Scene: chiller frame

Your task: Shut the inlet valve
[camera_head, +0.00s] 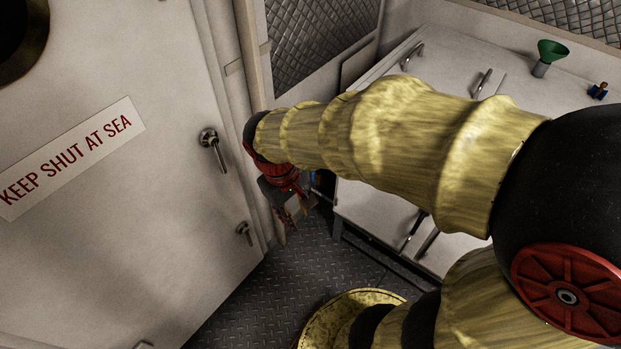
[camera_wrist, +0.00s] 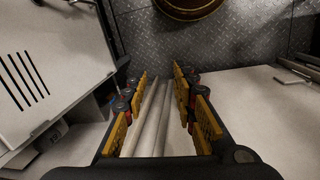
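I cannot make out an inlet valve for certain in either view. My gripper (camera_head: 290,212) is low in the head view, between the white door and the white cabinet, partly hidden by my arm. In the wrist view my gripper (camera_wrist: 163,85) has its orange-padded fingers apart. Pale upright pipes or edges (camera_wrist: 153,110) show between the fingers; I cannot tell whether they lie within the grip or behind it. A small blue part (camera_head: 314,177) shows beside the gripper in the head view; what it belongs to is unclear.
A white door (camera_head: 120,230) with lever handles and a sign (camera_head: 70,160) reading "KEEP SHUT AT SEA" stands at left. A white cabinet (camera_head: 455,65) with a green funnel (camera_head: 551,50) stands at right. A slotted white panel (camera_wrist: 22,80) is left of the gripper. Some floor (camera_head: 310,265) is clear.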

